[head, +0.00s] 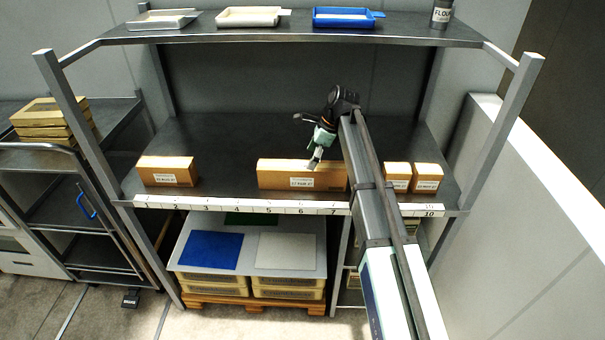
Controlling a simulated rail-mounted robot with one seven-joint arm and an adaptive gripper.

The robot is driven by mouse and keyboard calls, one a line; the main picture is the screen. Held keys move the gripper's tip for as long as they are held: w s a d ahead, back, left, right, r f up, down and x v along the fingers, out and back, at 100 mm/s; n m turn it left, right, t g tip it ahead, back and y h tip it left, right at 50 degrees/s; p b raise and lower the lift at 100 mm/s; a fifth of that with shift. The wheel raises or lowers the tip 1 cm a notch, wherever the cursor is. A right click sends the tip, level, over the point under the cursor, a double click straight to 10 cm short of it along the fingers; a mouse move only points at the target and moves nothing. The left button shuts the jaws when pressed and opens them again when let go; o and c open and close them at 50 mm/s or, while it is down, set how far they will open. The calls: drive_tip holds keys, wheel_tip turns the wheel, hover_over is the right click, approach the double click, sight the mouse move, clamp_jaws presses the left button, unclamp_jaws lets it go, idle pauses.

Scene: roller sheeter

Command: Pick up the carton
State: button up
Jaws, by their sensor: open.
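Several brown cartons with white labels stand along the front of the middle shelf in the head view. A long carton (275,174) is in the middle, a shorter carton (167,171) is at the left, and two small cartons (397,177) and (427,178) are at the right. Which one is the task's carton, I cannot tell. My gripper (314,163) is open and points down at the long carton's upper edge, right of its middle. Whether it touches the carton, I cannot tell. My arm hides the long carton's right end.
The steel shelf (225,150) has a numbered strip (250,206) along its front edge. Trays (250,17) and a flour canister (441,14) stand on the upper shelf. Uprights (505,130) flank the rack. Free shelf lies between the left and long cartons.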

sight(300, 176)
drive_tip(key=x, duration=0.4)
drive_tip(key=shift+p, duration=0.3)
drive_tip(key=shift+a+p+x, duration=0.15)
drive_tip(key=shift+p+x, duration=0.4)
drive_tip(key=shift+x, duration=0.75)
drive_tip(key=shift+a+p+x, duration=0.1)
drive_tip(key=shift+p+x, duration=0.4)
drive_tip(key=shift+x, duration=0.85)
drive_tip(key=shift+r, duration=0.1)
drive_tip(key=c, duration=1.5)
